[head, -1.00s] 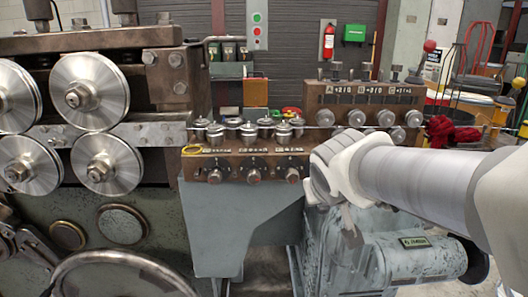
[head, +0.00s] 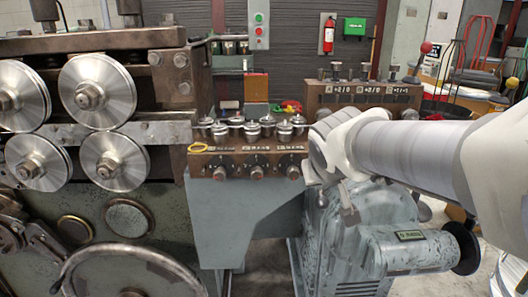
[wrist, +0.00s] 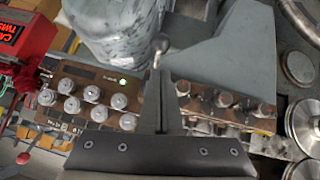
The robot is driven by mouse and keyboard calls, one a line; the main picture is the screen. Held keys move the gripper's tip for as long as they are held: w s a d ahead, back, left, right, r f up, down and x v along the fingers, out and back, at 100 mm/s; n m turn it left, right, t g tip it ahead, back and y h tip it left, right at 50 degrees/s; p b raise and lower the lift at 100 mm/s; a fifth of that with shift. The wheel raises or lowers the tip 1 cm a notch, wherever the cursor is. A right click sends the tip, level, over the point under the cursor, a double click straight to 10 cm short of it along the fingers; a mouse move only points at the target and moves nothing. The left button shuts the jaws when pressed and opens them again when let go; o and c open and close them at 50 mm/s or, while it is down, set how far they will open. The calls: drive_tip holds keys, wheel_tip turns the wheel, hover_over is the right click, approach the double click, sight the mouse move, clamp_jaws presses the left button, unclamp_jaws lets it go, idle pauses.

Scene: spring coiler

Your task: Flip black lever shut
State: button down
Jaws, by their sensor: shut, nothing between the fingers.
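My gripper (wrist: 160,76) is shut and empty in the wrist view. Its dark fingers point up the picture. A short metal rod with a round grey end (wrist: 160,46) shows just past the fingertips; I cannot tell whether they touch. In the head view my white arm comes in from the right and its hand hangs over the grey-green motor housing (head: 380,225), hiding most of the gripper. I cannot clearly single out a black lever in either view.
Large steel rollers (head: 97,92) and a handwheel (head: 130,280) are at left.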

drive_tip(key=s+f+p+v, duration=0.1)
drive_tip(key=v, duration=0.8)
drive_tip(key=shift+s+p, duration=0.4)
drive_tip(key=shift+s, duration=0.15)
drive_tip(key=shift+a, duration=0.1)
drive_tip(key=s+d+f+m+g+y, duration=0.1)
drive_tip(key=s+d+f+g, duration=0.15)
drive_tip(key=s+f, duration=0.6)
wheel_tip(320, 180, up, 15)
drive_tip(key=s+p, duration=0.2)
drive_tip(key=p, duration=1.2)
drive_tip(key=shift+s+a+y+p, duration=0.2)
drive_tip(key=shift+a+y+p, duration=0.1)
drive_tip(key=shift+p, duration=0.1)
drive_tip(key=shift+d+g, duration=0.1)
drive_tip(key=shift+g, duration=0.15)
